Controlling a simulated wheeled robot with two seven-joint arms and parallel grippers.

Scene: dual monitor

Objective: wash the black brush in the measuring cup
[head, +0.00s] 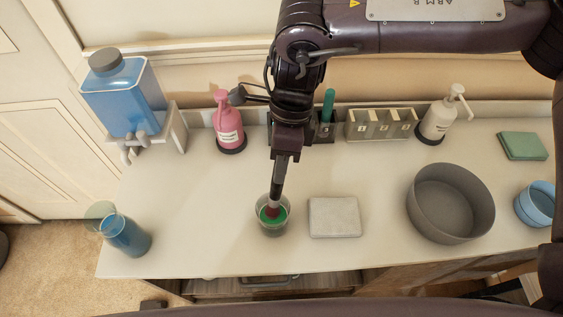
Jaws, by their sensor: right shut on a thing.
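My right gripper (277,188) points down over a clear cup (260,223) that stands near the front middle of the counter. The gripper is shut on a brush (274,207), whose lower part is inside the cup. The brush's visible part near the fingertips looks dark red to pinkish, and its bristles are hidden. Green shows inside the cup around the brush. A clear vessel with blue liquid (126,236) sits at the counter's left end; I cannot tell which vessel is the measuring cup. My left gripper is not in view.
Behind are a blue liquid dispenser (122,98), a pink pump bottle (228,130), a numbered rack (382,127) with a green handle (328,104), and a white pump bottle (438,118). A grey pad (334,217), grey bowl (450,205), blue bowl (537,205) and green sponge (523,146) lie right.

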